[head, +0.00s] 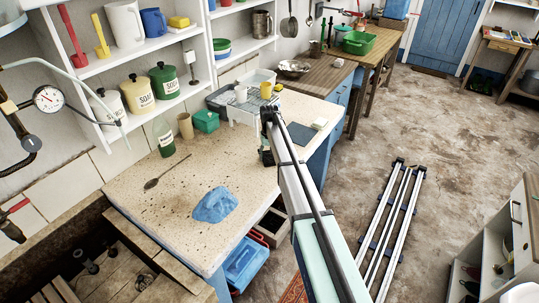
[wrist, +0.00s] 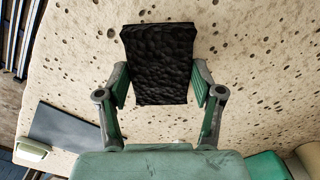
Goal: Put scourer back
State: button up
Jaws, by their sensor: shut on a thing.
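The scourer, a black block with a rough, bumpy face (wrist: 160,62), is between the two green fingers of my gripper (wrist: 160,90) in the wrist view. The fingers press on its left and right sides. Speckled stone lies behind it, and I cannot tell how far below it is. In the head view my gripper (head: 266,152) points down over the back right part of the stone worktop (head: 175,205).
A dark flat slab (head: 301,133) and a small pale block (head: 320,123) lie right of my gripper. A green box (head: 206,121), a tan cup (head: 185,126) and a green bottle (head: 164,138) stand to the left. A dish rack (head: 232,103) stands behind. A blue cloth (head: 214,205) lies in front.

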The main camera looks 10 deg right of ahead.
aim_at(270, 157)
jog(key=o, duration=1.1)
jog(key=shift+f, duration=0.1)
notch_tip(270, 157, up, 12)
jog(key=b, duration=0.4)
